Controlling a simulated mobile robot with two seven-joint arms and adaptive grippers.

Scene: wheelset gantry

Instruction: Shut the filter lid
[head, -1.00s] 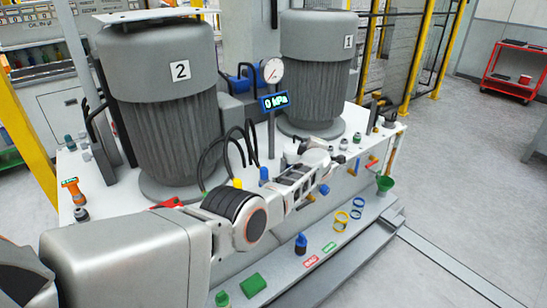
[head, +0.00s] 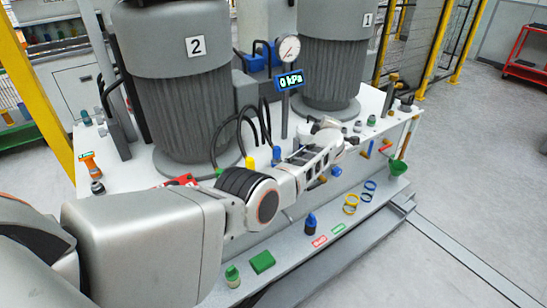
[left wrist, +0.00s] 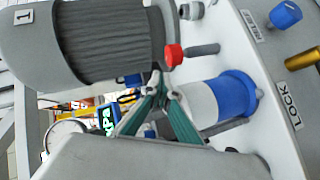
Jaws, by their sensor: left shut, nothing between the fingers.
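A cylinder with a white body and a blue end (left wrist: 237,92) lies across the left wrist view, beside my fingers. It may be the filter, but I cannot tell which part is its lid or whether that lid is open. My left gripper (left wrist: 163,80) is shut and empty, its teal fingers meeting at the tips close to the white part; I cannot tell whether they touch. In the head view my left arm reaches over the bench to the right, and its wrist hides what lies behind it. My right gripper is in neither view.
Motors 2 (head: 185,100) and 1 (head: 333,60) stand on the white bench behind my arm. A gauge (head: 288,49) reads above a 0 kPa display (head: 289,81). A red knob (left wrist: 173,55) is near my fingertips. The lower front step holds small parts.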

